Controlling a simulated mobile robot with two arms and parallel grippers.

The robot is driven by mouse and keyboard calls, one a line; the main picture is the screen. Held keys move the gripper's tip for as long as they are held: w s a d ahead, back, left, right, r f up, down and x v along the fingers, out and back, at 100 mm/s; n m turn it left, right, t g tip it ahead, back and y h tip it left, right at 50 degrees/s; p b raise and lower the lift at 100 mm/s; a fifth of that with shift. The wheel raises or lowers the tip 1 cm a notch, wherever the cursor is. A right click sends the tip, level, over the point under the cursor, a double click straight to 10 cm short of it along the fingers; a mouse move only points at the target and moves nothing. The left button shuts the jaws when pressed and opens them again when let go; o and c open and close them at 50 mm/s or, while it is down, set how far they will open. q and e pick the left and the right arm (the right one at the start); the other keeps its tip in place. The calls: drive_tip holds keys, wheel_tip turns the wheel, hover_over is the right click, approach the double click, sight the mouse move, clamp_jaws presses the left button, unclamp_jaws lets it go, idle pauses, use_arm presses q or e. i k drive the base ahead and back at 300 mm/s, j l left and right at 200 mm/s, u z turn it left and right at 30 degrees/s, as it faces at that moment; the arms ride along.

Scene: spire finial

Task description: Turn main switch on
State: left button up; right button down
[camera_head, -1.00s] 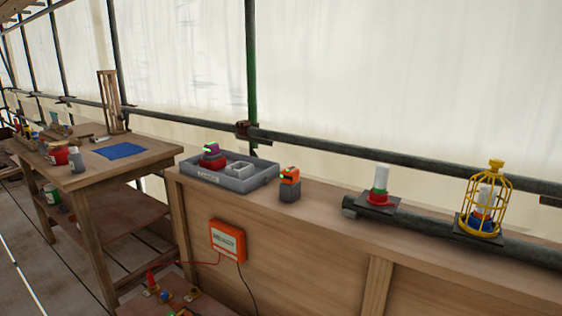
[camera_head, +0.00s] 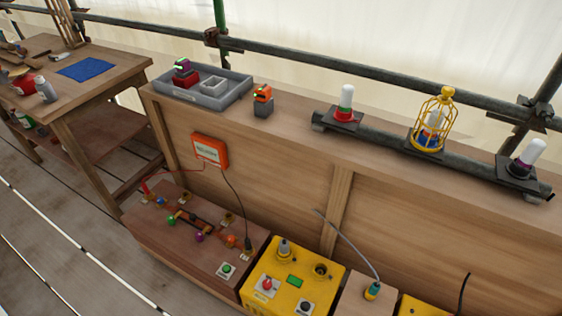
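No switch that I can read as the main switch is clearly marked. A yellow box (camera_head: 260,268) stands low at the bottom middle. On its top are a red control (camera_head: 267,284) on a pale plate, a dark round control (camera_head: 305,307), a green panel (camera_head: 295,282), a grey upright fitting (camera_head: 284,248) and a round socket (camera_head: 321,269). Left of it is a brown wooden board (camera_head: 150,228) with several coloured knobs, a dark bar (camera_head: 194,221) and a green button (camera_head: 226,269) on a pale plate. Neither of my grippers is in view.
An orange box (camera_head: 210,150) with wires hangs on the wooden bench front (camera_head: 280,170). The bench top holds a grey tray (camera_head: 225,97), an orange-and-grey device (camera_head: 263,100), lamps and a yellow cage (camera_head: 433,120). A table (camera_head: 100,88) stands left. The plank floor at lower left is clear.

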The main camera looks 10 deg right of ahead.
sight(267, 286)
drive_tip(key=k+j, duration=0.1)
drive_tip(key=k, duration=0.35)
drive_tip(key=k+j, duration=0.15)
drive_tip(key=k, duration=0.3)
drive_tip(key=k+j, duration=0.1)
drive_tip(key=k, duration=0.35)
